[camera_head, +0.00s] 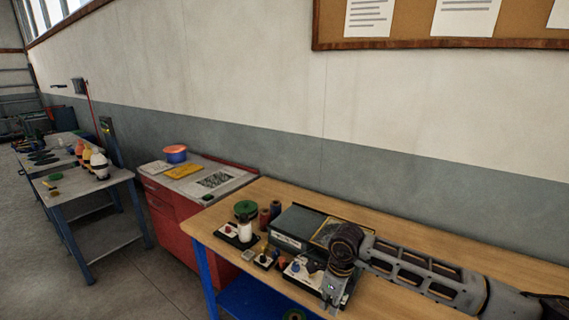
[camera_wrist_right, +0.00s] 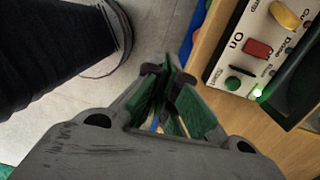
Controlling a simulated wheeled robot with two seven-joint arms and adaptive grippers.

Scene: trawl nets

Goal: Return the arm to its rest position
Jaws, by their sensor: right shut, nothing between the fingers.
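My right arm comes in from the right over the wooden bench (camera_head: 405,303) in the head view, bent downward at the wrist. Its gripper (camera_head: 331,303) points down at the bench's front edge. In the right wrist view the green-padded fingers of the same gripper (camera_wrist_right: 166,75) are together with nothing between them. Below them I see the bench edge and grey floor. My left gripper is not in view.
A grey machine (camera_head: 297,228), small switch boxes and spools (camera_head: 265,217) crowd the bench's left part, close to my right wrist. A red cabinet (camera_head: 172,213) and a grey table (camera_head: 72,192) stand further left. The wall runs behind the bench.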

